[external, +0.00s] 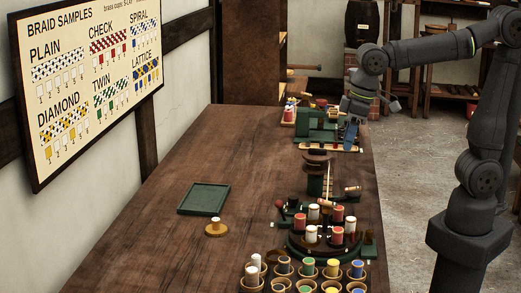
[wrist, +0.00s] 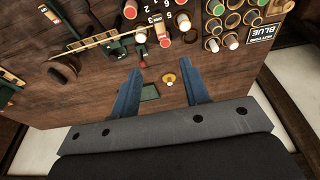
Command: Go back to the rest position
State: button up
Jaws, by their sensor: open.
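My gripper (external: 350,133) is raised above the far right part of the table in the external view. A white-topped spool stands on a round brass-coloured base (external: 216,229) on the table, beside a green tray (external: 204,199). The brass-coloured base also shows between the fingers in the wrist view (wrist: 169,79), with part of the green tray (wrist: 150,92) near it.
A round green carrier (external: 299,249) with red and white spools stands at the table's right edge. Several cups with coloured spools (external: 306,271) stand at the near end. A green machine (external: 316,125) stands under my gripper. The table's left half (external: 150,240) is mostly clear.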

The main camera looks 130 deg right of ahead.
aim_at(326, 202)
jog(key=shift+f, duration=0.15)
jog(key=x, duration=1.7)
jog(key=shift+d, duration=0.1)
jog(key=shift+f, duration=0.2)
jog(key=shift+w+d+r, duration=0.1)
jog(key=shift+w+d, duration=0.05)
jog(key=shift+w, duration=0.05)
jog(key=shift+w+d+g+y, duration=0.15)
jog(key=shift+g+y, duration=0.65)
notch_tip(326, 202, up, 18)
jog(key=shift+g+y, duration=0.9)
jog(key=shift+w+d+f, duration=0.25)
jog(key=shift+w+f, duration=0.05)
jog(key=shift+f, duration=0.3)
jog(key=shift+w+d+f, duration=0.25)
jog(key=shift+f, duration=0.4)
jog(key=shift+w+d+f, duration=0.25)
jog(key=shift+w+f, duration=0.05)
jog(key=shift+f, duration=0.3)
